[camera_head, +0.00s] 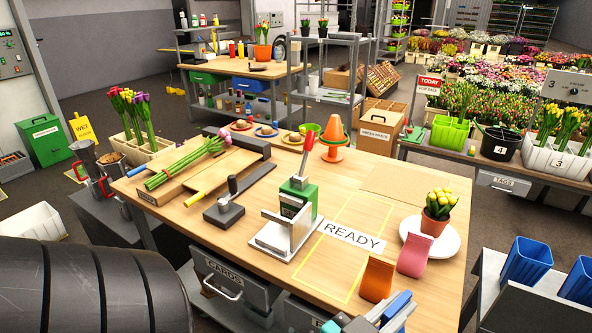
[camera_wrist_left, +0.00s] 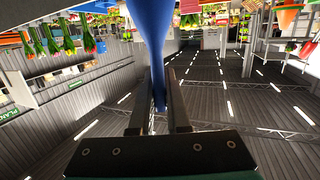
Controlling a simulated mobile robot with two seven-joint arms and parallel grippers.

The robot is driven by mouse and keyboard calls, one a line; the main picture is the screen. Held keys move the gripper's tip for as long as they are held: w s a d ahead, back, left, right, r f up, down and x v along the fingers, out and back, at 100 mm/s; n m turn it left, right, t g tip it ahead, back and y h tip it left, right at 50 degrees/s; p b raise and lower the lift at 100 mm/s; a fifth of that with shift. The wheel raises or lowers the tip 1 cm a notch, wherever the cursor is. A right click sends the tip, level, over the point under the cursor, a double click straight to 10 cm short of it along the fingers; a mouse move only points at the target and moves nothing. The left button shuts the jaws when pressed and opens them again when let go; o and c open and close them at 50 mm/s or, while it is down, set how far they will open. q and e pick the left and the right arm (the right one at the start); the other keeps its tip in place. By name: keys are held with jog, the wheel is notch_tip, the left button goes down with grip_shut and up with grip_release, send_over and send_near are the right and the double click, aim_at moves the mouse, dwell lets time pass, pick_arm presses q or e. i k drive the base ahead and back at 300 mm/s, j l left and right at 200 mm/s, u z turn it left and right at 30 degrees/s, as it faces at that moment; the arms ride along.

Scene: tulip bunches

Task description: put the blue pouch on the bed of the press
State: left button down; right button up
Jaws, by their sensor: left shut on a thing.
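The small press (camera_head: 306,199) stands mid-table in the head view, with a green body, a red lever and grey upright plates. Its pale flat base (camera_head: 268,243) spreads in front and is bare where I see it. My left gripper (camera_head: 378,309) is at the bottom edge of the head view, to the right of and nearer than the press. It is shut on the blue pouch (camera_head: 398,304), seen partly there. In the left wrist view the blue pouch (camera_wrist_left: 151,28) rises narrow from between the dark fingers (camera_wrist_left: 168,108). My right gripper is not in view.
A yellow outline with a READY label (camera_head: 353,238) lies right of the press. Orange (camera_head: 376,279) and pink (camera_head: 413,256) pouches stand beyond my gripper, near a potted plant (camera_head: 438,208) on a white plate. A grey lever tool (camera_head: 226,208) and tulips (camera_head: 190,160) are left of the press.

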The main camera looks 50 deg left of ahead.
aim_at(280, 236)
jog(key=j+z, duration=0.25)
jog(key=z, duration=0.2)
jog(key=j+z, duration=0.25)
jog(key=z, duration=0.2)
jog(key=k+j+z, duration=0.15)
jog(key=z, duration=0.35)
jog(key=k+j+z, duration=0.35)
jog(key=k+j, duration=0.15)
jog(key=j, duration=0.15)
jog(key=k+j+z, duration=0.3)
jog(key=k+j, duration=0.6)
jog(key=k, duration=0.15)
jog(key=k+j, duration=0.4)
jog(key=k, duration=0.15)
